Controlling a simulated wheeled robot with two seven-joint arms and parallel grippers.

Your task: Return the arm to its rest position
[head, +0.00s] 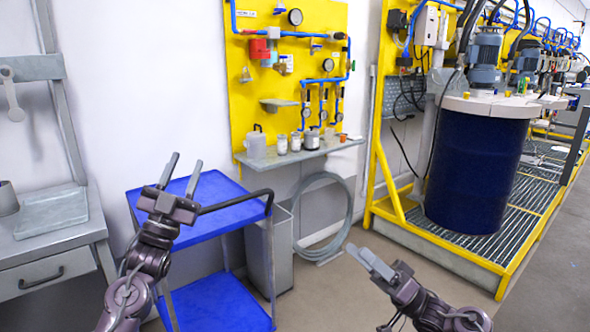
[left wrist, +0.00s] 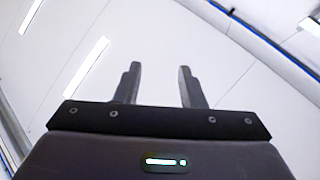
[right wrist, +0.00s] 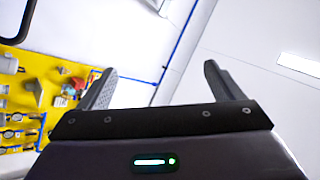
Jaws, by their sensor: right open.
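My left gripper (head: 181,177) is open and empty, raised in front of the blue cart in the head view. In the left wrist view its two fingers (left wrist: 159,85) stand apart with only ceiling and wall behind them. My right gripper (head: 370,262) is at the lower middle of the head view, above the floor and empty. In the right wrist view its fingers (right wrist: 158,85) are wide apart with nothing between them.
The blue cart (head: 232,215) stands behind my left gripper, beside a grey bin (head: 283,255). A grey workbench (head: 50,250) is at the left. A yellow panel (head: 262,90) hangs above a shelf (head: 305,152). A dark blue drum (head: 475,170) stands at the right on a yellow-edged grating (head: 490,245).

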